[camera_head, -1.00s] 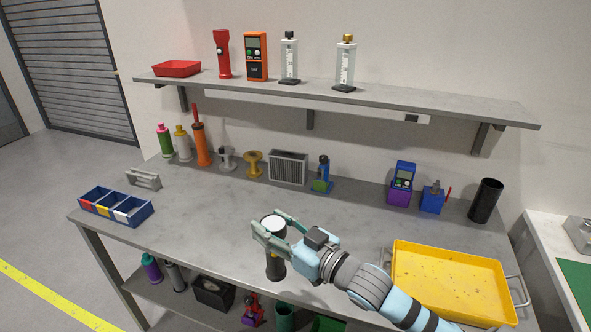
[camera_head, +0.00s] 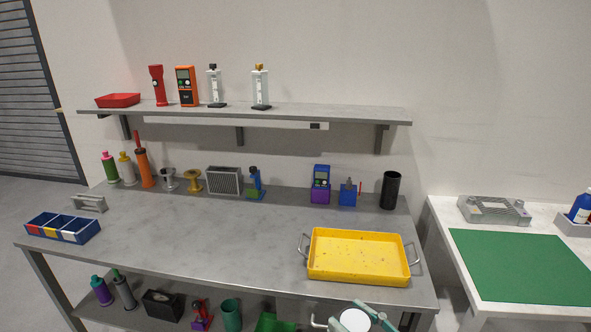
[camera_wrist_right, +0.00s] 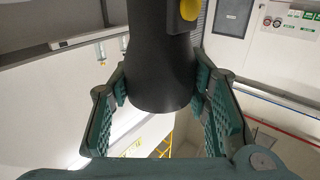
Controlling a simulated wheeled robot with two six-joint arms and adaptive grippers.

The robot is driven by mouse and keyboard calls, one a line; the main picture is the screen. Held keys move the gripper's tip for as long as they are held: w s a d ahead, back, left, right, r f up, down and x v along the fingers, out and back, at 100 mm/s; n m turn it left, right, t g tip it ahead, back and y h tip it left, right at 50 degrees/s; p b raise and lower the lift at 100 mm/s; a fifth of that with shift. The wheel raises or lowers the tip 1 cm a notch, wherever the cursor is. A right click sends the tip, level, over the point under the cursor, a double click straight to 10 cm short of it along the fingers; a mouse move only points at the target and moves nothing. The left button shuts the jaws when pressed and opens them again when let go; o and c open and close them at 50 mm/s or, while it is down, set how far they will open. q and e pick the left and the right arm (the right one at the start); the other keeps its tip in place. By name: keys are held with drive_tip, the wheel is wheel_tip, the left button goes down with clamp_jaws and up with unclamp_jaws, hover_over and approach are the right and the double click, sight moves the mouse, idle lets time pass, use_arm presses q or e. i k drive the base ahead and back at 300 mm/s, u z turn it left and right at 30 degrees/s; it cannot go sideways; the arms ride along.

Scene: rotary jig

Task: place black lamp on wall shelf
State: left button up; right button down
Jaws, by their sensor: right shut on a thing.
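The black lamp (camera_wrist_right: 160,70) fills the middle of the right wrist view, a dark cylinder with a yellow button. My right gripper (camera_wrist_right: 160,100) is shut on it, with a green padded finger on each side. In the head view the lamp's round white face (camera_head: 354,320) shows at the bottom edge, and my right gripper (camera_head: 368,312) is partly cut off there. The grey wall shelf (camera_head: 340,114) runs along the wall above the workbench, well above and beyond the lamp. My left gripper is not in view.
A red tray (camera_head: 118,100), red flashlight (camera_head: 157,86), orange meter (camera_head: 187,86) and two white bottles (camera_head: 215,86) (camera_head: 260,87) stand on the shelf. Its right part is clear. A yellow tray (camera_head: 358,255) lies on the workbench, with a black cylinder (camera_head: 391,190) behind it.

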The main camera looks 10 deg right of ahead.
sight(312, 113)
drive_tip(key=u, duration=0.55)
drive_tip(key=i, duration=0.55)
drive_tip(key=u, duration=0.75)
drive_tip(key=i, duration=0.8)
drive_tip(key=z, duration=0.8)
drive_tip(key=i, duration=0.6)
drive_tip(key=z, duration=0.65)
